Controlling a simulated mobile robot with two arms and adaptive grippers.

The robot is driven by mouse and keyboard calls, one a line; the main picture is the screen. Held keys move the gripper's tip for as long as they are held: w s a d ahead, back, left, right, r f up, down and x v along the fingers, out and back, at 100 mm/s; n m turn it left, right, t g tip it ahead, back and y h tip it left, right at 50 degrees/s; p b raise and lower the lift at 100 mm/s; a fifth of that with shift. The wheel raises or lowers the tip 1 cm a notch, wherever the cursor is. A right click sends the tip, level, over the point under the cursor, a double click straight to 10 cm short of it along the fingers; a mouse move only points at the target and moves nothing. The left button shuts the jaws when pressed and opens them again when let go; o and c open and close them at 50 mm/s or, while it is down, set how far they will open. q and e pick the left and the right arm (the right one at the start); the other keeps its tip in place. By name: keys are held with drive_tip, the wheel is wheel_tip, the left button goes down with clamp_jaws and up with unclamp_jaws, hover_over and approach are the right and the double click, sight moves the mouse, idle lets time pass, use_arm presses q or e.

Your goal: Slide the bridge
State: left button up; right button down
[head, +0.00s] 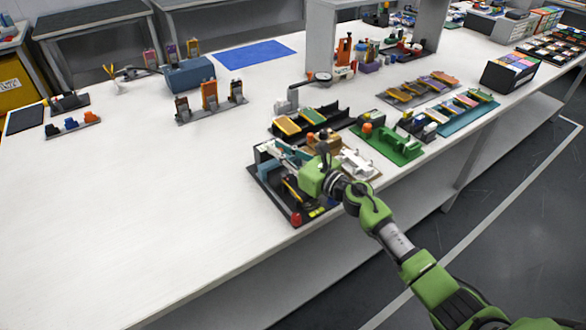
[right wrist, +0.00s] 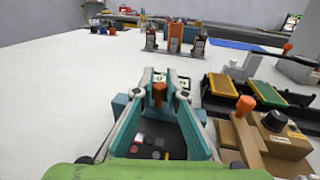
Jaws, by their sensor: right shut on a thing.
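A station on a dark base (head: 262,176) stands near the front edge of the white table in the head view, with blue blocks and a red knob (head: 296,219) at its front corner. My right gripper (head: 285,156) reaches over this station from the right. In the right wrist view, its two teal fingers (right wrist: 159,86) close around an upright orange knob (right wrist: 159,97). Below the knob lies a dark area with small grey and red squares (right wrist: 152,148). The bridge's body is mostly hidden by my fingers, so I cannot tell its exact position. My left gripper is not in view.
A tan block with a black dial (right wrist: 274,122) stands close to the right of my fingers. Beyond it is a black rack (head: 330,117) with coloured plates. A green fixture (head: 392,145) stands further right.

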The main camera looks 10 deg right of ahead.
drive_tip(key=shift+w+a+f+b, duration=0.1)
drive_tip(key=shift+w+a+b, duration=0.1)
drive_tip(key=shift+w, duration=0.35)
drive_tip(key=shift+w+a+f+b, duration=0.1)
drive_tip(key=shift+w+a, duration=0.05)
drive_tip(key=shift+w, duration=0.35)
drive_tip(key=shift+r, duration=0.3)
drive_tip(key=c, duration=2.1)
unclamp_jaws()
drive_tip(key=shift+o, duration=0.4)
drive_tip(key=shift+w+a+f, duration=0.15)
drive_tip(key=shift+w, duration=0.05)
drive_tip(key=shift+s, duration=0.1)
drive_tip(key=shift+s+d, duration=0.2)
drive_tip(key=v, duration=1.1)
drive_tip(key=shift+s+d, duration=0.1)
drive_tip(key=shift+s, duration=0.1)
